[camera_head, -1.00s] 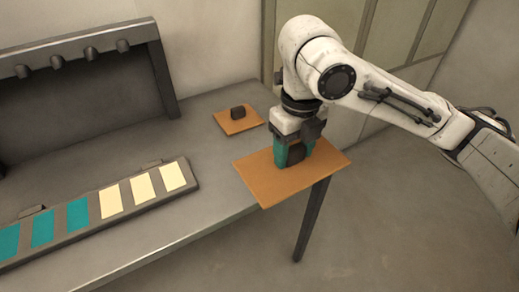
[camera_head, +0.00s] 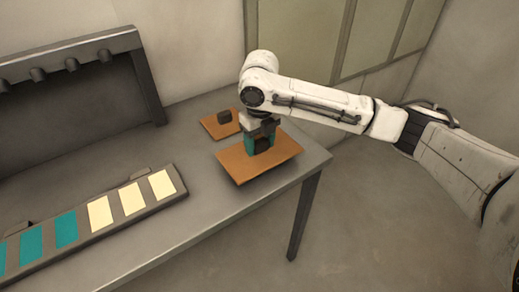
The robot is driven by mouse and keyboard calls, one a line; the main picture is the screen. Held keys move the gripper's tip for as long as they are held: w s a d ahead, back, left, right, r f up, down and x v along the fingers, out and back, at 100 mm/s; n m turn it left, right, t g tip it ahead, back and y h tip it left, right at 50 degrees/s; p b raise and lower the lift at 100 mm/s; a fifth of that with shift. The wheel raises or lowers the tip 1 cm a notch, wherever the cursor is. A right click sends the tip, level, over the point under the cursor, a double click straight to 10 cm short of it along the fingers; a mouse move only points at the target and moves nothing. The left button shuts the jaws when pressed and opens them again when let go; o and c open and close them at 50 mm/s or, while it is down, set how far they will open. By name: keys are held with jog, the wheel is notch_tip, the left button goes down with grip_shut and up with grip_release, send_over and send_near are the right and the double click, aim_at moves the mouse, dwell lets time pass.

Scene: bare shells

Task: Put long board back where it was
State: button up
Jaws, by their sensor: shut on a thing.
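The long board (camera_head: 279,163) is a flat orange-brown rectangle with a dark block-like handle on top. My gripper (camera_head: 261,146), with teal fingers, is shut on that handle and points down. The board looks level and is over the right end of the grey table (camera_head: 213,214). Dark shade shows under its front edge; I cannot tell whether it touches the table. A smaller orange board (camera_head: 211,129) with a dark handle (camera_head: 224,116) lies on the table just behind and to the left. My gripper's fingers partly hide the long board's handle.
A dark grey strip with teal and cream panels (camera_head: 132,198) lies along the table's left front. A dark rack with several knobs (camera_head: 73,66) stands at the back left. The table between strip and boards is clear. The right table edge drops to open floor.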

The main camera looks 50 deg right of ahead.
aim_at(259, 151)
jog(key=shift+w+f, duration=0.1)
jog(key=shift+f, duration=1.6)
jog(key=shift+f, duration=0.1)
jog(key=shift+f, duration=0.1)
jog(key=o, duration=1.2)
notch_tip(259, 151, up, 12)
jog(key=shift+r, duration=0.2)
